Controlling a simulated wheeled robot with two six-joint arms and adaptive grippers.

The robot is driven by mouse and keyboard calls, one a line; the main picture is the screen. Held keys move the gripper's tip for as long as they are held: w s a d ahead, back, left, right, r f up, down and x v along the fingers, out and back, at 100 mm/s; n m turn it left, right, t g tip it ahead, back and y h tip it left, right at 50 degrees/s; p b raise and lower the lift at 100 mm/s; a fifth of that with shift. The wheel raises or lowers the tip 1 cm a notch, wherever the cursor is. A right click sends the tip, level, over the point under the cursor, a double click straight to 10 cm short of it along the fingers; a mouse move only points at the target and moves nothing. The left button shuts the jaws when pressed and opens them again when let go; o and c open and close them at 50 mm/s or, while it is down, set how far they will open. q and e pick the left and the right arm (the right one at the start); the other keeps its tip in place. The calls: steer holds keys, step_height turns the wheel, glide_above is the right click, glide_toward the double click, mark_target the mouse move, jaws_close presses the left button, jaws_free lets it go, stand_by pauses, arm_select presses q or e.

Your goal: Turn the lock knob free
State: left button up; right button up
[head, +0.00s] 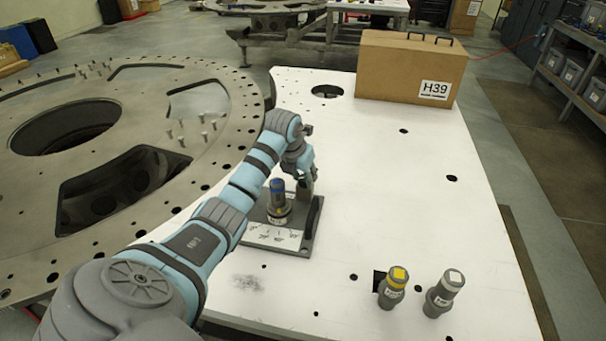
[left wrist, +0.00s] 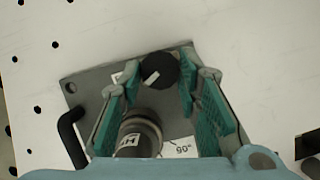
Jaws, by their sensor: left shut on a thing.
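The lock knob (left wrist: 160,70) is black with a white pointer stripe and shows in the left wrist view, on a grey fixture plate (left wrist: 82,92). My left gripper (left wrist: 158,80) has its green-padded fingers on both sides of the knob, shut on it. The white stripe points obliquely to the lower left. My right gripper is not in view.
The fixture has a white angle scale (head: 272,237) and a black handle (left wrist: 70,135). Yellow-topped (head: 392,289) and white-topped (head: 443,294) cylinders stand front right. A cardboard box (head: 405,70) stands at the back. The white table (head: 400,190) is clear to the right.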

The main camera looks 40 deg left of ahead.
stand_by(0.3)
arm_select(q)
steer(key=o, duration=1)
steer(key=shift+c, duration=0.2)
steer(key=shift+o, duration=0.9)
steer(key=shift+w+a+f, duration=0.1)
steer(key=shift+w, duration=0.15)
steer(key=v, duration=1.2)
